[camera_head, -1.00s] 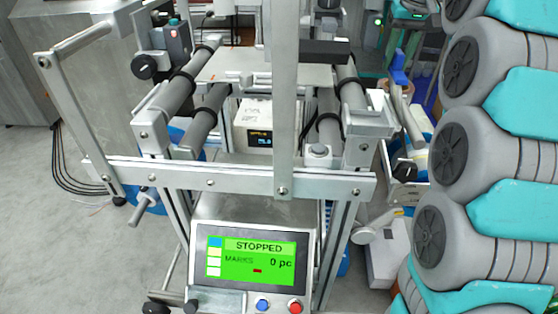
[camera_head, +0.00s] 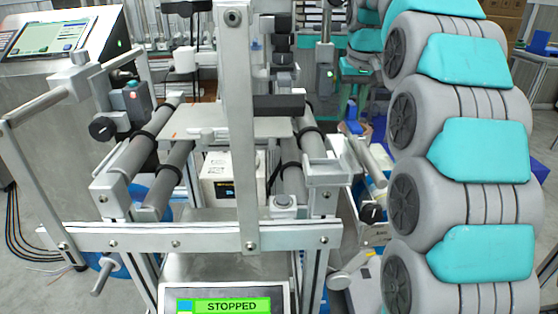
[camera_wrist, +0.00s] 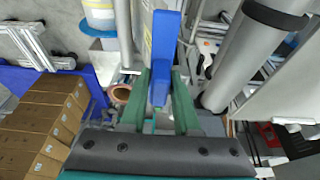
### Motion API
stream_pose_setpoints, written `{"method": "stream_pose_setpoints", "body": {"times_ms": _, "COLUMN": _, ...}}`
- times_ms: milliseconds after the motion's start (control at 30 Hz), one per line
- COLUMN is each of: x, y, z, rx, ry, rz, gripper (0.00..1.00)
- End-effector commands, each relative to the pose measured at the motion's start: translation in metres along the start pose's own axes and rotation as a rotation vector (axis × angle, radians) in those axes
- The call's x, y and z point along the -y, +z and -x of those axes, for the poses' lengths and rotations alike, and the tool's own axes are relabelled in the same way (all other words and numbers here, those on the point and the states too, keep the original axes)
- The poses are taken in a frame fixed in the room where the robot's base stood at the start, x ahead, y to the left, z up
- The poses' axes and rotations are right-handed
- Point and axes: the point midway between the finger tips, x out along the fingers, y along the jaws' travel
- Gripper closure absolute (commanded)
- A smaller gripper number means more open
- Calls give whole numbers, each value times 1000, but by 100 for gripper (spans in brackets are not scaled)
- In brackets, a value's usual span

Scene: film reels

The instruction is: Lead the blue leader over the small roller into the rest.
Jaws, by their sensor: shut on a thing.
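In the wrist view my gripper (camera_wrist: 165,98) has its two green fingers closed on the blue leader (camera_wrist: 165,52), a stiff-looking blue strip that stands up between them. Its lower end runs down between the fingers. A slim metal rod (camera_wrist: 124,35) is left of the leader in the wrist view. I cannot tell which part is the rest.
The machine's grey rollers (camera_head: 128,152) with black bands flank a flat plate (camera_head: 228,120). One banded roller (camera_wrist: 245,62) is close right of my fingers. A cardboard core (camera_wrist: 119,94) is close left. Brown boxes (camera_wrist: 45,120) stand lower left. The green screen (camera_head: 225,306) reads STOPPED.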

Motion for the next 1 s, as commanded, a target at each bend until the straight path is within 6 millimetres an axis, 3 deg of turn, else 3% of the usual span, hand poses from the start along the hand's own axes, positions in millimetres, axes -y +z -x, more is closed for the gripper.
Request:
{"method": "stream_pose_setpoints", "body": {"times_ms": 800, "x": 0, "y": 17, "z": -55, "rx": -1, "ry": 0, "rz": 0, "gripper": 100}}
{"method": "stream_pose_setpoints", "body": {"times_ms": 1000, "x": 0, "y": 18, "z": -60, "rx": -2, "ry": 0, "rz": 0, "gripper": 100}}
